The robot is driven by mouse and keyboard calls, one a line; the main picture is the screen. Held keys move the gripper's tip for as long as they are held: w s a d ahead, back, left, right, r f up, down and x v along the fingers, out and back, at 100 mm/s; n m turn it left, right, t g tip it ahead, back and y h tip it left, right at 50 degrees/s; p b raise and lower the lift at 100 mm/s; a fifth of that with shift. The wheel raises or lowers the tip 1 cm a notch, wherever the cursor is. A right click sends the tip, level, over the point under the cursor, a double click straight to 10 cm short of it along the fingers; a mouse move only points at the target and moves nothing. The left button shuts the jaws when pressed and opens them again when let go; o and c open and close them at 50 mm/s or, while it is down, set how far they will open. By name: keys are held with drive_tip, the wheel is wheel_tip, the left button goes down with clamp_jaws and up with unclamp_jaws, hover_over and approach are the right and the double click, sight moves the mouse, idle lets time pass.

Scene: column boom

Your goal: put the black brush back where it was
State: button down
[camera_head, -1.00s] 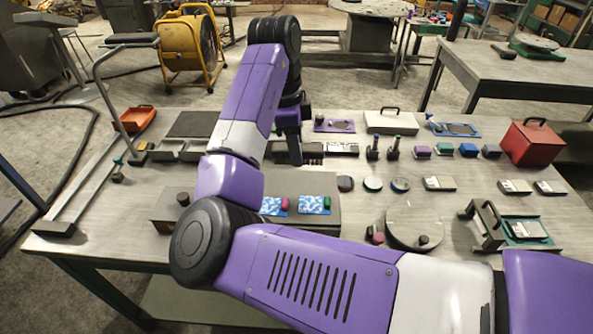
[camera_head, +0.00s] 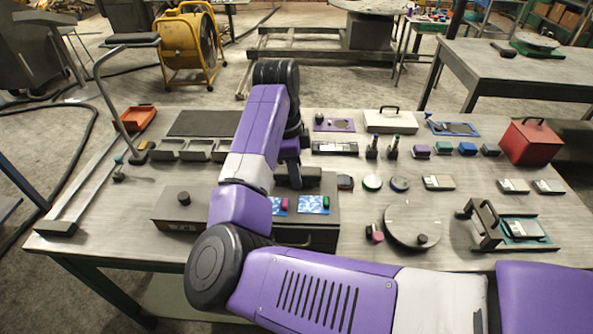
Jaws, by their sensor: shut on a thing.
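My gripper (camera_head: 294,178) points down over the middle of the table, just behind a dark box with two blue-and-white patterned pads on top. It is shut on a dark block-like thing, which looks like the black brush (camera_head: 312,176). My arm partly covers it, so its bristles and its exact height above the table cannot be told. One pad (camera_head: 277,211) has a pink piece on it, and the other pad (camera_head: 307,208) has a green piece at its right. My arm hides the left part of the dark box (camera_head: 322,236).
A white-labelled dark tray (camera_head: 335,148) lies behind the gripper. Round discs (camera_head: 372,182) and small blocks lie to the right, with a grey turntable (camera_head: 413,226) in front. Open grey bins (camera_head: 197,150) and a dark mat (camera_head: 205,123) are at the left. A red box (camera_head: 533,143) stands far right.

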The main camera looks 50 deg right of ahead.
drive_tip(key=c, duration=1)
unclamp_jaws()
drive_tip(key=shift+o, duration=0.2)
wheel_tip(320, 180, up, 12)
drive_tip(key=w+a+b, duration=0.1)
drive_tip(key=shift+w, duration=0.25)
